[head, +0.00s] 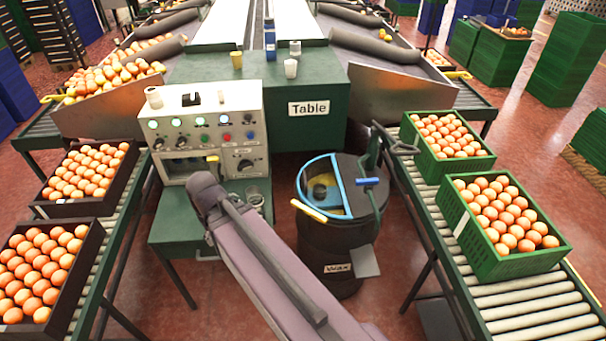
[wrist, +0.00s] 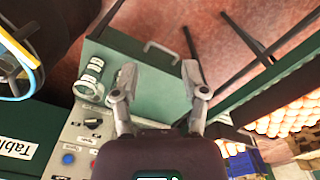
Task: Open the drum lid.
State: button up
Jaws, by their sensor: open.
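The black drum (head: 335,258), labelled "Wax", stands on the floor right of the control panel. Its top shows a blue-rimmed section (head: 303,180) on the left, with yellowish contents visible, and a dark cover section (head: 358,172) on the right. A cream-coloured handle (head: 309,211) lies at the left front rim, and a blue grip (head: 367,181) is at the right. Part of the drum (wrist: 22,40) shows at the upper left of the wrist view. My gripper (wrist: 159,72) is open and empty over the green side shelf, apart from the drum. In the head view my arm hides its fingers.
The control panel (head: 208,128) with knobs and buttons stands left of the drum. Small round vessels (wrist: 90,76) sit on the green shelf (wrist: 150,63). A green table (head: 310,122) stands behind.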

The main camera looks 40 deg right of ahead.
jog(key=shift+d, duration=0.35)
jog(key=m+t+b, duration=0.4)
jog(key=m+t, duration=0.1)
jog(key=m, duration=0.2)
send_near(305, 176)
jog(key=v, duration=0.5)
jog(key=shift+s+a+f+h, duration=0.1)
jog(key=shift+a+h, duration=0.2)
jog(key=shift+a, duration=0.1)
jog(key=shift+f, duration=0.15)
jog(key=b+x, duration=1.2)
jog(key=x, duration=0.1)
jog(key=shift+f, duration=0.2)
